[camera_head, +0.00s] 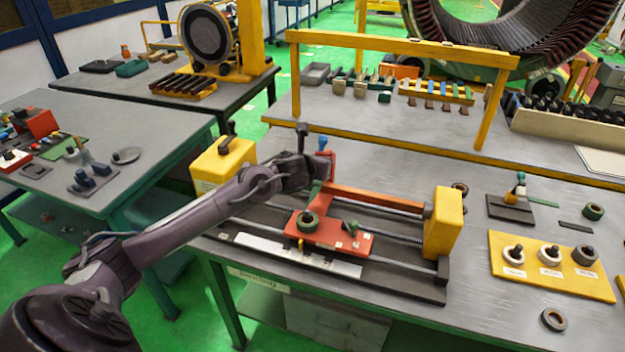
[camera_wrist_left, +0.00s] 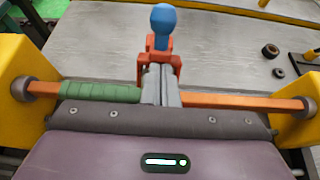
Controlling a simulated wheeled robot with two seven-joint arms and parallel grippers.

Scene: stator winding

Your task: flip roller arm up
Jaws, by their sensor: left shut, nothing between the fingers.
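The winding machine has yellow end blocks, with one at the right (camera_head: 442,222) and one at the left (camera_head: 222,165). An orange bar (camera_head: 375,198) runs toward the right block; in the left wrist view it spans both blocks and carries a green sleeve (camera_wrist_left: 100,92). The roller arm appears to be the orange fork (camera_wrist_left: 145,68) topped by a blue knob (camera_wrist_left: 163,20), standing upright; the knob also shows in the head view (camera_head: 323,142). My left gripper (camera_wrist_left: 160,80) is shut and empty, its fingers over the bar and close to the fork. Contact is unclear.
A red carriage plate (camera_head: 350,243) with a green ring (camera_head: 308,222) sits in front on the rails. A yellow tray (camera_head: 555,283) with several rings lies at the right. A yellow frame (camera_head: 400,45) stands behind; the tabletop between is mostly clear.

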